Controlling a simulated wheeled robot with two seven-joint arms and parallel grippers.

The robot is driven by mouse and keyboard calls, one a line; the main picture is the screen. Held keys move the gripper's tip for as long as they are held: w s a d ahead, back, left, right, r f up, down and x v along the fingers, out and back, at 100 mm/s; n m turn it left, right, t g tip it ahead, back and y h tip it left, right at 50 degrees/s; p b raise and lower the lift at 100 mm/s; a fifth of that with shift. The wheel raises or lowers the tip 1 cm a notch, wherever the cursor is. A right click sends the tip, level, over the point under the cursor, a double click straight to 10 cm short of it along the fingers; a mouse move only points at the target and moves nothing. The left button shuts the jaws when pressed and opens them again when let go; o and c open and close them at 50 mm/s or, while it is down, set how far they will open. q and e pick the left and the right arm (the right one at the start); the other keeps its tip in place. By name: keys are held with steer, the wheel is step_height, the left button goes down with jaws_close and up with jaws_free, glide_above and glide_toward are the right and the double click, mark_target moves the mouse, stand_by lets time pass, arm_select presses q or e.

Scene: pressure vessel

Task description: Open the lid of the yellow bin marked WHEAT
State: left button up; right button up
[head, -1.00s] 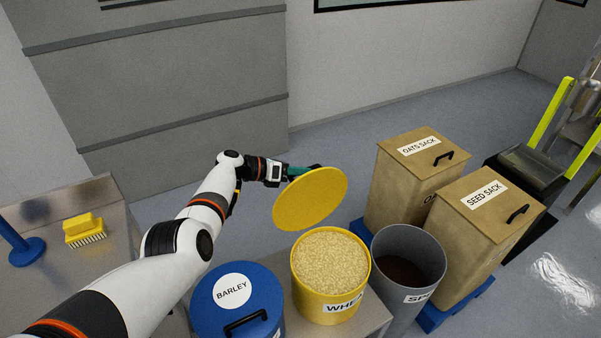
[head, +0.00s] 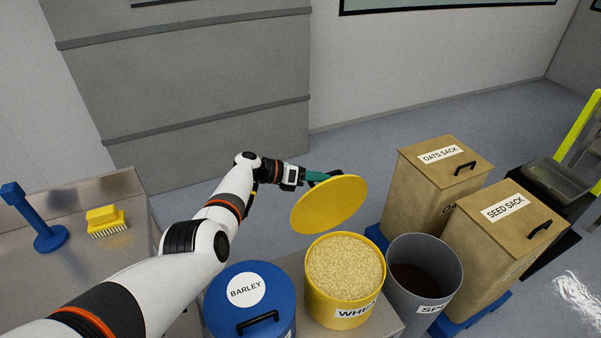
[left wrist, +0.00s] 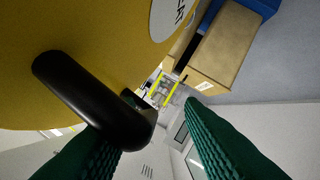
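The yellow bin marked WHEAT (head: 340,313) stands uncovered, full of pale grain. Its round yellow lid (head: 328,205) is tilted up above the bin's back rim, with its plain side toward the head camera. In the left wrist view the lid's other face (left wrist: 75,30) has a black handle (left wrist: 90,100) and a white label. My left gripper (head: 322,176) is at the lid's far side, partly hidden by it. Its green fingers (left wrist: 160,125) are apart. The handle crosses in front of one finger; the other is clear of it. My right gripper is out of view.
A blue BARLEY bin (head: 250,300) stands left of the wheat bin, and a grey open bin (head: 425,275) right of it. An OATS SACK box (head: 425,195) and a SEED SACK box (head: 500,235) stand farther right. A yellow brush (head: 105,220) lies on the metal bench (head: 85,265).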

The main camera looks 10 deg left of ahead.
arm_select(q)
steer(key=p+v, duration=0.2)
steer(key=v, duration=0.9)
steer(key=shift+s+a+r, duration=0.1)
